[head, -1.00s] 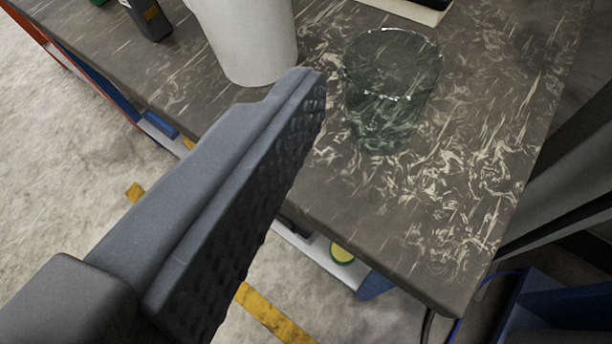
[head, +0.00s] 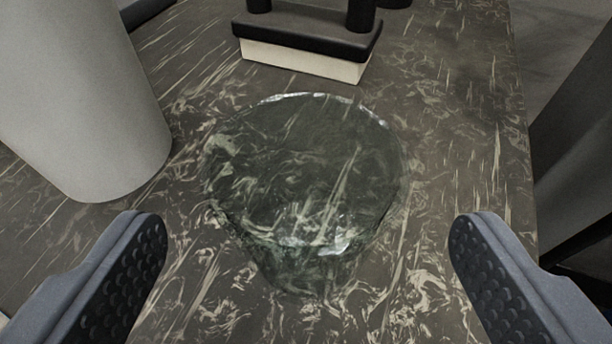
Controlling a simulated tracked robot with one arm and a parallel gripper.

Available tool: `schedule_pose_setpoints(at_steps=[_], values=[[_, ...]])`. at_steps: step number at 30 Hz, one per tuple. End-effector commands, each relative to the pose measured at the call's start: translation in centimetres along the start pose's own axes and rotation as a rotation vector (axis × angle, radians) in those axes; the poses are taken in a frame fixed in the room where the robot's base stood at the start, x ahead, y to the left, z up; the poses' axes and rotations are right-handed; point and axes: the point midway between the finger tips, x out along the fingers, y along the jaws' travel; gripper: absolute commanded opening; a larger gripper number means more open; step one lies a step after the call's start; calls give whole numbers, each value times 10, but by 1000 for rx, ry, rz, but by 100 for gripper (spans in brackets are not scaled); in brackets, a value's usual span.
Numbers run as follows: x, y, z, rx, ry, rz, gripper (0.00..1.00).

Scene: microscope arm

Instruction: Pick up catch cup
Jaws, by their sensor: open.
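A clear glass cup (head: 300,190), which I take to be the catch cup, stands upright on the dark marbled table in the middle of the head view. Its rim is wide and its base is narrower, and the table pattern shows through it. My gripper (head: 308,228) is open and empty. One textured finger is at the lower left and the other at the lower right, with the cup between and slightly ahead of them. Neither finger appears to touch the cup.
A large white cylinder (head: 80,100) stands on the table at the left, close to my left finger. A black and cream base (head: 305,45) with dark posts stands behind the cup. The table (head: 460,130) ends at the right, with a dark structure beyond it.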

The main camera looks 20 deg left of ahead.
Motion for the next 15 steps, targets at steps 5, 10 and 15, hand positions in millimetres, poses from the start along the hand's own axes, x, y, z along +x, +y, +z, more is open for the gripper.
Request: schedule_pose_setpoints(at_steps=[5, 10, 15], values=[[8, 0, 0, 0, 1, 0, 82], [27, -2, 3, 0, -1, -1, 82], [48, -1, 2, 0, 1, -1, 82]])
